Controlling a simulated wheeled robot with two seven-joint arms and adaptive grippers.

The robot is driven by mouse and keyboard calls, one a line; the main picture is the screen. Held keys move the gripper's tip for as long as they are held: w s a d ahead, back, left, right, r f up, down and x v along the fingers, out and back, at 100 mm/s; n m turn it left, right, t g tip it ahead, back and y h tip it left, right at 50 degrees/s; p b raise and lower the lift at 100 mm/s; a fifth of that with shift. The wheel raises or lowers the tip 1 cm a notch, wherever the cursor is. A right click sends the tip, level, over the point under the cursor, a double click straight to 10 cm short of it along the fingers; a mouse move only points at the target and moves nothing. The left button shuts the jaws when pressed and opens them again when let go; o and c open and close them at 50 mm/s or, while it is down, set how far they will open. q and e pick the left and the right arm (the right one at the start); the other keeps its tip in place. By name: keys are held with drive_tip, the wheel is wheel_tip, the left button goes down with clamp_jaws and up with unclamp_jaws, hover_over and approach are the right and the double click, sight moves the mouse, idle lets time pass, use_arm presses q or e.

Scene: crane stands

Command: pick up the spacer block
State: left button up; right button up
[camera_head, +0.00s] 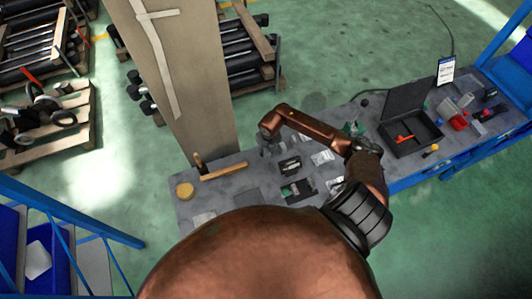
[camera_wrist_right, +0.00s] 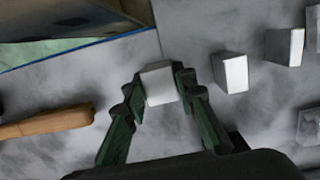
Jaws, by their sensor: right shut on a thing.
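A small white block, the spacer block (camera_wrist_right: 159,84), sits between the two fingertips of my right gripper (camera_wrist_right: 158,86) in the right wrist view. The green and black fingers are closed on its left and right sides. I cannot tell whether the block touches the grey bench top or is just above it. In the head view my right arm reaches over the bench, and its gripper (camera_head: 272,147) is small and dark near the back edge; the held block cannot be made out there. My left gripper is not in the head view.
Similar pale blocks (camera_wrist_right: 231,73) (camera_wrist_right: 285,46) stand to the right of the held one. A hammer with a wooden handle (camera_wrist_right: 45,122) lies at left. The grey bench (camera_head: 240,190) also holds a yellow round item (camera_head: 185,191) and an open black case (camera_head: 410,133). A pillar (camera_head: 180,80) rises behind.

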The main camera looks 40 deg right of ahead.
sight(266, 150)
clamp_jaws()
drive_tip(key=shift+r, duration=0.2)
drive_tip(key=shift+w+r, duration=0.1)
drive_tip(key=shift+r, duration=0.1)
wheel_tip(266, 150, up, 2)
drive_tip(key=shift+r+b, duration=0.25)
drive_tip(key=shift+b, duration=0.75)
drive_tip(key=s+a+r+b, duration=0.2)
drive_tip(key=s+r, duration=0.3)
drive_tip(key=s, duration=0.1)
drive_tip(key=s+a+r+b, duration=0.1)
drive_tip(key=s+a+r, duration=0.2)
drive_tip(key=s, duration=0.4)
drive_tip(key=shift+a+r+b, duration=0.25)
drive_tip(key=shift+r+b, duration=0.1)
drive_tip(key=shift+r, duration=0.5)
